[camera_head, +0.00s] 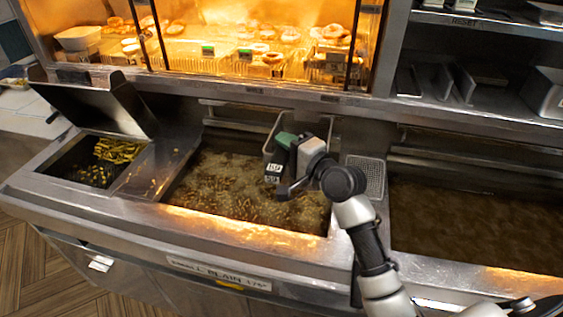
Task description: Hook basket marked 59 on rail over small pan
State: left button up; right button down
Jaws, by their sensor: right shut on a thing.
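A metal rail (235,105) runs along the back of this pan. The front label (218,272) seems to read small and plain. My left gripper is out of view.
A second pan of dark oil (470,225) lies to the right, past a perforated plate (367,176). A bin with chips (115,150) and a raised lid (100,103) stand at left. A lit food cabinet (255,45) is behind; shelves (475,85) are at upper right.

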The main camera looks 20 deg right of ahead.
jog(key=shift+w+d+f+b, duration=0.55)
jog(key=shift+w+b, duration=0.2)
jog(key=shift+b, duration=0.1)
jog(key=shift+w+d+f+b, duration=0.5)
jog(key=shift+w+b, duration=0.25)
jog(key=shift+b, duration=0.05)
jog(key=shift+f, duration=0.65)
jog(key=c, duration=0.8)
grip_release()
jog(key=shift+c, duration=0.2)
jog(key=shift+b, duration=0.3)
